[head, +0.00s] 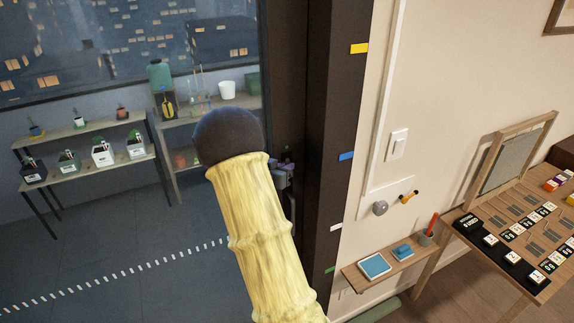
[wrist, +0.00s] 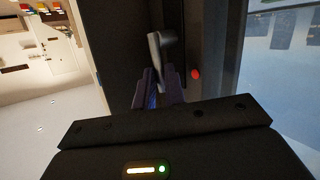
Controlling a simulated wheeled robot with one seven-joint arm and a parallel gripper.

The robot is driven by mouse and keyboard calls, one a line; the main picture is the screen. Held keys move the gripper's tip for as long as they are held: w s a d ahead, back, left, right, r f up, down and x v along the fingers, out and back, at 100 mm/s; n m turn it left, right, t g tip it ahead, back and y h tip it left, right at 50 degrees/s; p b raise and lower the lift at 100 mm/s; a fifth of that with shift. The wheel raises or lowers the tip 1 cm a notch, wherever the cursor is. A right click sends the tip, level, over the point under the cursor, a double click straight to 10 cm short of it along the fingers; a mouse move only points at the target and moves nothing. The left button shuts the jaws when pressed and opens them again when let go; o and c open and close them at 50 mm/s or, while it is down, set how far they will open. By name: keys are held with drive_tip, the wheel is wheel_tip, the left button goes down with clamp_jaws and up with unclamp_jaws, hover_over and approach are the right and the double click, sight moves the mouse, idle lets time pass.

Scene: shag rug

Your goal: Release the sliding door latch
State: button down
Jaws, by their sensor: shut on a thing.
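The latch shows in the wrist view as a grey lever (wrist: 157,48) with a bent top, on the dark edge of the sliding door (wrist: 231,50). My gripper (wrist: 158,88) is shut on the lever's lower part, with one dark finger on each side. A red dot (wrist: 196,73) sits on the dark frame just right of the fingers. In the head view my yellow-sleeved arm hides most of my gripper (head: 282,176); only a bit shows against the dark door post (head: 335,120). The latch itself is mostly hidden there.
Beyond the glass stand shelves of potted plants (head: 85,131) on a dark floor. Right of the post, a cream wall holds a light switch (head: 397,145), a knob (head: 380,207) and a small wooden shelf (head: 370,283). A table (head: 440,262) with labelled cards stands at the right.

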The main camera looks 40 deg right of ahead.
drive_tip(key=shift+s+d+r+m+y+p, duration=0.2)
drive_tip(key=shift+d+m+y+p, duration=0.1)
drive_tip(key=shift+y+p, duration=0.25)
drive_tip(key=shift+s+d+r+m+y+p, duration=0.15)
drive_tip(key=shift+d+m+y+p, duration=0.1)
drive_tip(key=shift+y+p, duration=0.25)
drive_tip(key=shift+w+f, duration=0.1)
drive_tip(key=c, duration=1.5)
unclamp_jaws()
drive_tip(key=shift+a, duration=0.15)
